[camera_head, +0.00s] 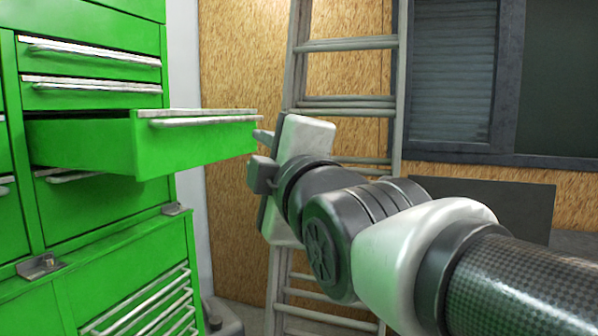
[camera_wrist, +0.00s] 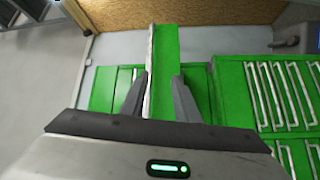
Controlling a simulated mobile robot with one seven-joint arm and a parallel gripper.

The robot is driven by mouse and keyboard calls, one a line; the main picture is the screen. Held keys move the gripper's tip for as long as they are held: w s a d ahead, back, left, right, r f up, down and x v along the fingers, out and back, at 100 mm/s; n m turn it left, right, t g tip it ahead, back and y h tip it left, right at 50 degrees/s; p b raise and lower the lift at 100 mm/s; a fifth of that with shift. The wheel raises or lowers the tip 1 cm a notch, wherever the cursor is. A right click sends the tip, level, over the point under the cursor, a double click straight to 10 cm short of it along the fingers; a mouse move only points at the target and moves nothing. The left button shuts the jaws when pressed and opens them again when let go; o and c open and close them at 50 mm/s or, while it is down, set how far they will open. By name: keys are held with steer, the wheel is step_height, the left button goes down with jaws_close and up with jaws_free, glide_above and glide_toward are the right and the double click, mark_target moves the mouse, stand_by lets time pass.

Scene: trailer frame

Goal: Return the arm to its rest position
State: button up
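My gripper (camera_wrist: 159,84) is open in the wrist view, its two dark fingers apart with the green drawer beyond them. In the head view my gripper (camera_head: 262,137) is at the right end of the pulled-out green drawer (camera_head: 195,145), very close to its front. I cannot tell whether it touches. My arm reaches in from the lower right. The drawer has a pale bar handle (camera_head: 205,121), which also shows between the fingers in the wrist view (camera_wrist: 151,65). Nothing shows held in the fingers.
The green tool cabinet (camera_head: 95,225) fills the left, its other visible drawers (camera_head: 90,93) shut. A grey ladder (camera_head: 345,104) leans against the chipboard wall (camera_head: 237,60) behind my arm. A dark shuttered window (camera_head: 455,70) is at the right. A dark panel (camera_head: 525,205) stands below it.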

steer(key=s+d+f+m+g+h, duration=0.1)
steer(key=d+f+m+g+h, duration=0.2)
steer(key=d+f+m, duration=0.5)
steer(key=s+d+f+m+g+h, duration=0.25)
steer(key=d+f, duration=0.25)
steer(key=f, duration=0.5)
steer(key=s+d+f+m+g+h+p, duration=0.1)
steer(key=s+d+f+m+g+h, duration=0.1)
steer(key=s+d+f+m+g, duration=0.7)
step_height(320, 180, up, 14)
steer(key=s+a+t+p, duration=0.1)
steer(key=a+t+p, duration=0.1)
steer(key=p, duration=1.4)
steer(key=shift+s+r+m+t, duration=0.2)
steer(key=shift+s+m+t, duration=0.15)
steer(key=shift+m, duration=0.1)
steer(key=shift+a, duration=0.1)
